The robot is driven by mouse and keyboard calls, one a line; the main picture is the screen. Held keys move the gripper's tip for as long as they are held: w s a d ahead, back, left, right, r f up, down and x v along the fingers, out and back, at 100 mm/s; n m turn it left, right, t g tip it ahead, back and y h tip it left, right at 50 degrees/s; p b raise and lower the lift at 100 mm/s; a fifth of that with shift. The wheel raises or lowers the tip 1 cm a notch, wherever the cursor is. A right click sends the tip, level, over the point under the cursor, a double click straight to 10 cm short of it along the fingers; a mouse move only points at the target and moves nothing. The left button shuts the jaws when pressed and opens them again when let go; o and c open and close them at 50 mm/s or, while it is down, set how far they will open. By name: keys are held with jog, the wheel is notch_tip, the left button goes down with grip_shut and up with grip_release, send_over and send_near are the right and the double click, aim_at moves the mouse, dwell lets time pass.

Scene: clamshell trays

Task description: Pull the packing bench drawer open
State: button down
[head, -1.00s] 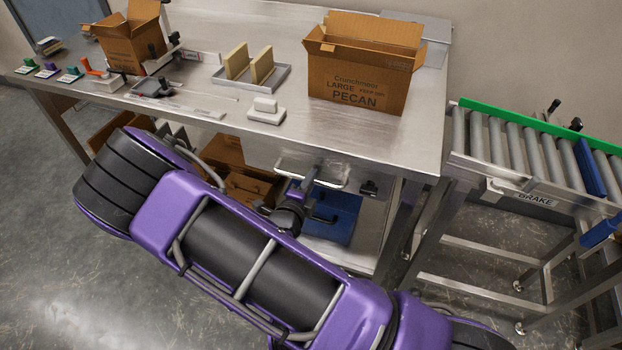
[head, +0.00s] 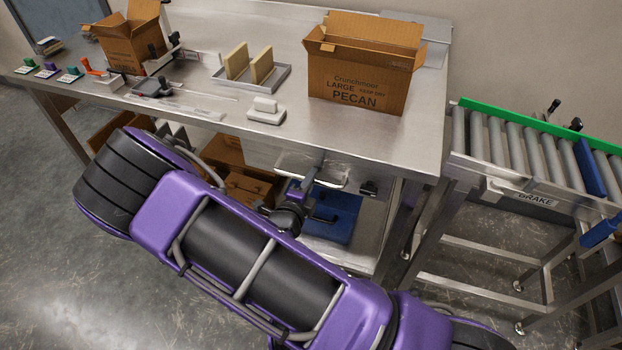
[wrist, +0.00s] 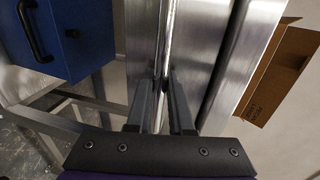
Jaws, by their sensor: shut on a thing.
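The packing bench (head: 200,70) has a steel top, and its steel drawer (head: 294,164) sits under the front edge, right of the middle. My gripper (head: 312,178) is at the drawer front in the head view, partly hidden by my purple arm.
A blue cabinet (wrist: 78,30) with a black handle is under the bench, beside an open carton (head: 250,185). A pecan carton (head: 358,80), a tray (head: 250,78) and a white block (head: 266,112) stand on top. A roller conveyor (head: 520,145) is at the right.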

dwell(0.6)
jog(key=f+p+v, duration=0.2)
jog(key=v, duration=1)
jog(key=s+f+p+v, duration=0.1)
jog(key=f+p+v, duration=0.2)
jog(key=v, duration=0.8)
jog(key=shift+s+a, duration=0.25)
jog(key=shift+s, duration=0.15)
jog(key=shift+r, duration=0.1)
jog(key=c, duration=1.1)
grip_release()
jog(key=v, duration=1.7)
jog(key=shift+s+p, duration=0.25)
jog(key=shift+p, duration=0.05)
